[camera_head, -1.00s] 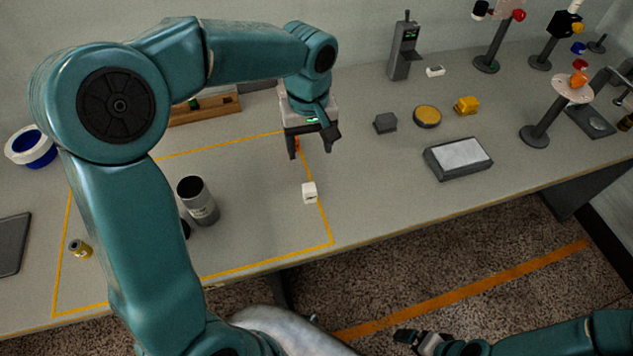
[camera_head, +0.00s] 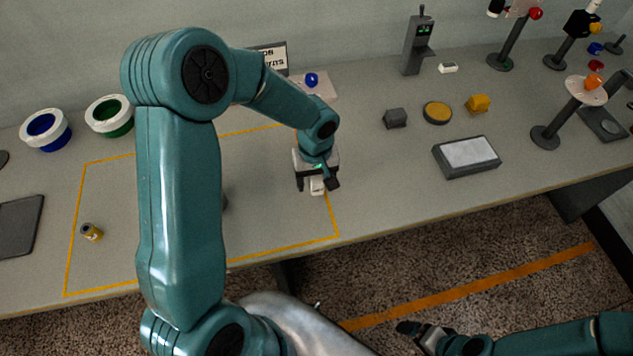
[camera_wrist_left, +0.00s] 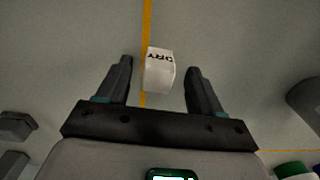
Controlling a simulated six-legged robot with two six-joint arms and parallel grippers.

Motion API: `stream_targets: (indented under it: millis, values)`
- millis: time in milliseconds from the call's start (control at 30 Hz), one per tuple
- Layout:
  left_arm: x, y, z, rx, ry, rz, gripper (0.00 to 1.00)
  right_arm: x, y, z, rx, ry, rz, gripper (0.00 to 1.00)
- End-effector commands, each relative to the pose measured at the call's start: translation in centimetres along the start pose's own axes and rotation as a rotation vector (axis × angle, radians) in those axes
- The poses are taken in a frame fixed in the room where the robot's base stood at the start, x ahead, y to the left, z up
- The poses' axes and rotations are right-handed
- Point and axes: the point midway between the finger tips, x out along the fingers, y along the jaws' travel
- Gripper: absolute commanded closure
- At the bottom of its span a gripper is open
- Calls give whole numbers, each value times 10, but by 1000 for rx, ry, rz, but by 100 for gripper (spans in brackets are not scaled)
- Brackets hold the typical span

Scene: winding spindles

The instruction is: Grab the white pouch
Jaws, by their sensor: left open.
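The white pouch (camera_head: 317,186) stands on the table at the right side of the yellow-taped outline. In the left wrist view the pouch (camera_wrist_left: 158,70) shows dark lettering reading "DRY" and lies between the fingertips, with a gap on both sides. My left gripper (camera_head: 317,186) is open above the pouch and partly hides it in the head view; its two fingers also show in the left wrist view (camera_wrist_left: 160,76). My right gripper (camera_head: 422,332) is at the lower right, over the floor and away from the table; its jaw state is unclear.
A grey scale-like tray (camera_head: 467,154) lies to the right of the pouch, with a dark block (camera_head: 395,118), a yellow disc (camera_head: 437,112) and a yellow block (camera_head: 478,103) behind it. A small yellow canister (camera_head: 92,232) lies at the left. Blue (camera_head: 45,131) and green (camera_head: 110,116) spools stand at the back left.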

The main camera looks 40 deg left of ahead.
Motion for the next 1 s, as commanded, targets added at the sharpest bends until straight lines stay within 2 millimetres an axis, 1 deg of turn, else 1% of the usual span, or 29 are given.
stream_targets:
  millis: [33,100,333,367,400,467,500,833,933,1000]
  values:
    - [6,0,0,1,-2,-2,34,-1,0,0,0,0,0,6]
    - [11,1,-1,1,-1,0,34,-1,0,0,0,0,0,6]
    - [12,1,-1,1,0,1,34,0,0,0,0,0,0,6]
    - [12,1,-1,1,0,1,44,0,0,0,0,0,0,6]
    - [12,1,-1,1,0,1,57,0,0,0,0,0,0,6]
    - [12,1,-1,1,0,1,76,0,0,0,0,0,0,6]
    - [12,1,-1,1,0,1,89,0,0,0,0,0,0,6]
    - [11,1,-1,1,0,0,89,0,0,0,0,0,0,6]
    - [4,1,-1,0,2,0,89,0,0,0,0,0,0,6]
    - [-4,2,-2,0,3,1,89,0,0,0,0,0,0,6]
